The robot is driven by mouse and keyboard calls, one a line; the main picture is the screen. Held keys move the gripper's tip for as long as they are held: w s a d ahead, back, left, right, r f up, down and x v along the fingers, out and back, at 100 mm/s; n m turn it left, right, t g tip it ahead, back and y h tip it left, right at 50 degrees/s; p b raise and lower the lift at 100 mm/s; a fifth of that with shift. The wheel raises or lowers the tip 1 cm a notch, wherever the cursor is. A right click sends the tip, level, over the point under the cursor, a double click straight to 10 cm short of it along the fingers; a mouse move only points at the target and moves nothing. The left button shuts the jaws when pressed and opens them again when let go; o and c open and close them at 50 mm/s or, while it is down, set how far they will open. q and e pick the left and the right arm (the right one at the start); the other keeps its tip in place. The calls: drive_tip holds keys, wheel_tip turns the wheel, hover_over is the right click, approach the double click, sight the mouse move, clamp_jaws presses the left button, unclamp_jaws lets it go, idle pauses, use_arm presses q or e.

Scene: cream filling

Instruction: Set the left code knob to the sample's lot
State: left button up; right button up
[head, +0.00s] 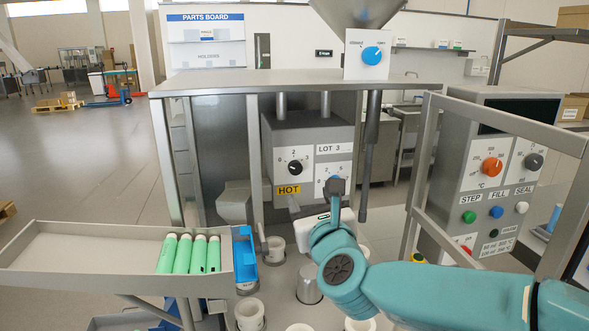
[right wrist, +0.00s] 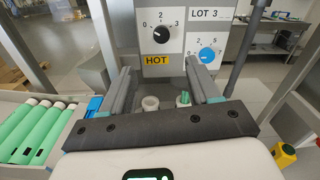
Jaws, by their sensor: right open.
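The black knob (head: 295,167) is on the left of the grey panel on the central machine, with a dial marked 0, 2 and 3 around it. It also shows in the right wrist view (right wrist: 161,34); its white mark seems to point left, but the exact setting is too small to tell. A LOT 3 label (head: 329,149) is to its right, above a blue knob (right wrist: 207,55). My right gripper (right wrist: 161,86) is open and empty, its fingers apart below the black knob and not touching it. In the head view it partly covers the blue knob's dial. My left gripper is not in view.
A yellow HOT label (head: 289,190) is below the black knob. A tray (head: 80,256) with several green tubes (head: 190,254) is at left, beside a blue holder (head: 244,255). White cups stand below the panel. A grey frame and control box (head: 497,170) stand at right.

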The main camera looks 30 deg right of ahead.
sight(296, 170)
drive_tip(key=p+x, duration=0.2)
drive_tip(key=x, duration=0.5)
drive_tip(key=p+x, duration=0.3)
drive_tip(key=x, duration=0.5)
drive_tip(key=shift+d+f, duration=0.1)
drive_tip(key=shift+f, duration=0.1)
drive_tip(key=shift+s+d+r, duration=0.1)
drive_tip(key=shift+s, duration=0.2)
drive_tip(key=shift+w, duration=0.15)
drive_tip(key=c, duration=1)
drive_tip(key=shift+c, duration=0.2)
